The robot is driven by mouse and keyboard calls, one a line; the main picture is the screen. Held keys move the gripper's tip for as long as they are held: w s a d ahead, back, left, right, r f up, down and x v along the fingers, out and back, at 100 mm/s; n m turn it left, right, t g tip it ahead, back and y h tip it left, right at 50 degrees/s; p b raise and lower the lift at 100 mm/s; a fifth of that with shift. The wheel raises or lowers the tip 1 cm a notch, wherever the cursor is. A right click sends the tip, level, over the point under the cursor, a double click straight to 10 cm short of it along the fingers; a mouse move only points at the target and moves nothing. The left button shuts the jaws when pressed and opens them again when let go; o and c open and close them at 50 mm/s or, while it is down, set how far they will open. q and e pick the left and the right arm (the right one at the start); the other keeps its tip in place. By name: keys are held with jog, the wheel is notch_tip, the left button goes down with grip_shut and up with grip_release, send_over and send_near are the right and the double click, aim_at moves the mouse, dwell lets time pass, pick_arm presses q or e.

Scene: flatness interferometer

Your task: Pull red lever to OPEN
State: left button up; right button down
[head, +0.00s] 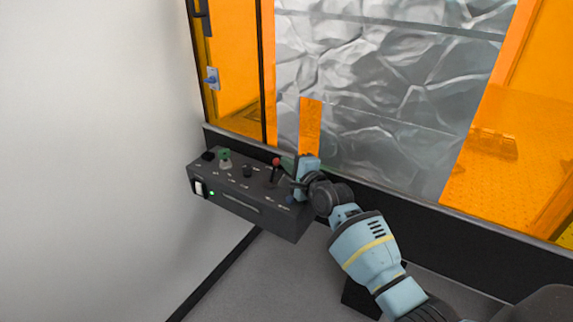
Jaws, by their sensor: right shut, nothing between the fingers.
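The red lever (276,163) is a small red ball on a dark stem, standing up from the top of a black control box (240,207). My right gripper (290,182) is at the right end of the box, beside the lever on its right. Its fingers are shut with nothing between them. Whether a finger touches the lever stem cannot be made out. The labels on the box are too small to read. My left gripper is not in view.
The box also carries a green knob (225,156), a black knob (247,171) and a white rocker switch (199,188) near a lit green light. Behind it stands an orange enclosure with a crumpled silver sheet (400,80). A white wall (90,150) is on the left.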

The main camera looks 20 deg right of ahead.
jog(key=shift+w, duration=0.3)
